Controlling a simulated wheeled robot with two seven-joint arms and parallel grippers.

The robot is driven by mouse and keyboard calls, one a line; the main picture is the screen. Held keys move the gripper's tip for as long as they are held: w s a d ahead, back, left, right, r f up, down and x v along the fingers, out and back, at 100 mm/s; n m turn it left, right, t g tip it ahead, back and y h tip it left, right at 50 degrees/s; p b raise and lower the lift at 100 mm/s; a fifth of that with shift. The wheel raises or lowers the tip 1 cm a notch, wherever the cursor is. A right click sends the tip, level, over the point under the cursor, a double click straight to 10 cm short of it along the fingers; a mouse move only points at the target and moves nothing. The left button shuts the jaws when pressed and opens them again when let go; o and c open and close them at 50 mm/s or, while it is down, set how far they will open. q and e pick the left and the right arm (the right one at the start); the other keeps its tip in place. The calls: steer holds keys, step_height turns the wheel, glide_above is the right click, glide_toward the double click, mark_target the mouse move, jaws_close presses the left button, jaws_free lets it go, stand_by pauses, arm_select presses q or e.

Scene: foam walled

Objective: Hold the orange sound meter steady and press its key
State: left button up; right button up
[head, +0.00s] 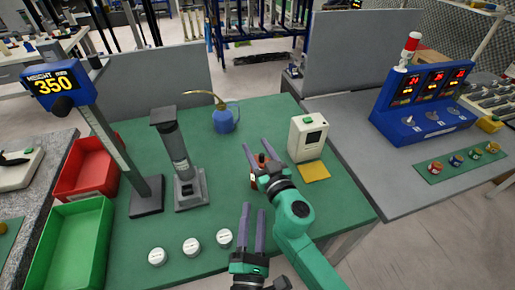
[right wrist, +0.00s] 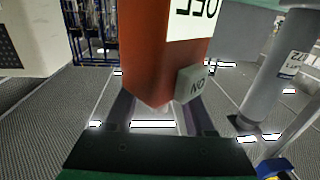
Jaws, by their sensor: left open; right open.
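The orange sound meter (head: 262,158) is small and upright in the head view, near the middle of the green mat, partly hidden by my right gripper (head: 257,149). That gripper is open, its fingers on either side of the meter. My left gripper (head: 254,212) is open and empty, nearer the front edge.
A white boxed device (head: 307,138) and yellow pad (head: 315,172) stand right of the meter. A blue oil can (head: 225,118) is behind it. Three white discs (head: 191,246) lie at front left. A grey column stand (head: 178,160) and height gauge (head: 147,194) stand left.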

jaws_close()
stand_by(1.2)
arm_select(q)
jaws_close()
stand_by(1.4)
